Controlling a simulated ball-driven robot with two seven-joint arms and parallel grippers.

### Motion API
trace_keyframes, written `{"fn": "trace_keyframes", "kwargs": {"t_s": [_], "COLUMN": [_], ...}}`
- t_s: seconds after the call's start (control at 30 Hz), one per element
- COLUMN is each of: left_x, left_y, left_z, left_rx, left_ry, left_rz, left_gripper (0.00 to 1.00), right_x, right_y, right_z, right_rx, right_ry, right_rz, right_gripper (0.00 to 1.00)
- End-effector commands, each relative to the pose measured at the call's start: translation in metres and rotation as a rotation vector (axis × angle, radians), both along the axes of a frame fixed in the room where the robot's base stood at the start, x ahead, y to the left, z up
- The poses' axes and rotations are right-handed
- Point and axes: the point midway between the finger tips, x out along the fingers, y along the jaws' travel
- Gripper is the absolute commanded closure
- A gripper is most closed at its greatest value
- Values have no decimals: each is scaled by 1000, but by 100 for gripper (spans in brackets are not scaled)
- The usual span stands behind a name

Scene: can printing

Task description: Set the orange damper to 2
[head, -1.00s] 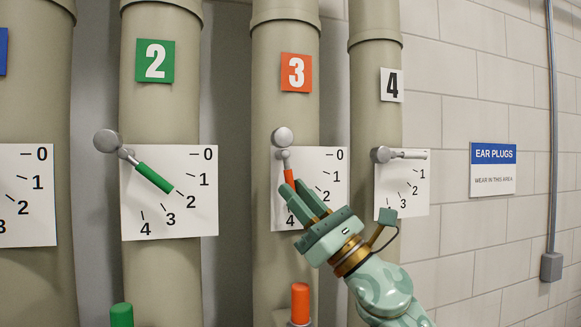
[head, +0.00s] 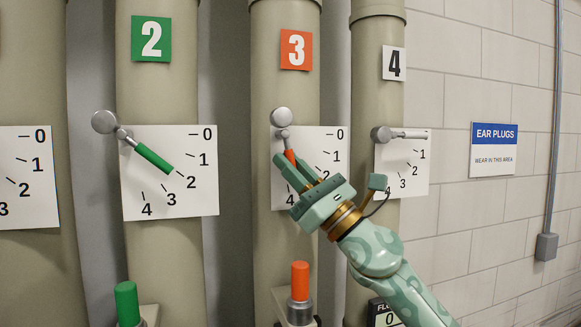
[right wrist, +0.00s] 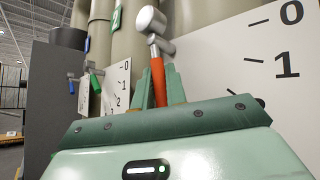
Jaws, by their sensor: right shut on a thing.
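The orange damper lever (head: 290,156) is on the duct marked with an orange 3 sign (head: 296,50). It hangs from a grey pivot and points down and slightly right over a white dial plate (head: 334,141). Marks 0, 1, 2 and 4 show; mark 3 is hidden behind my gripper, so the exact reading is hard to tell. My right gripper (head: 288,166) is shut on the orange handle. In the right wrist view, the orange handle (right wrist: 158,80) stands between the two fingers (right wrist: 160,88). My left gripper is not in view.
A green damper lever (head: 153,158) on duct 2 points near 2. A pale lever (head: 408,135) on duct 4 points to the right, close beside my right arm. Green (head: 126,303) and orange (head: 300,281) capped posts stand below.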

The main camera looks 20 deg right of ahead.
Motion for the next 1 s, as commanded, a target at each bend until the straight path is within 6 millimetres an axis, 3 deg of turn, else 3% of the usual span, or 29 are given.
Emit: {"fn": "trace_keyframes", "kwargs": {"t_s": [0.7,1.0], "left_x": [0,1], "left_y": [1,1], "left_z": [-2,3], "left_rx": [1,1], "left_ry": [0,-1], "left_rz": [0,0], "left_gripper": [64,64], "right_x": [1,1], "right_y": [-25,-29], "right_z": [14,18], "right_rx": [-504,-625], "right_ry": [-17,-21], "right_rz": [-3,-1], "right_gripper": [100,100]}}
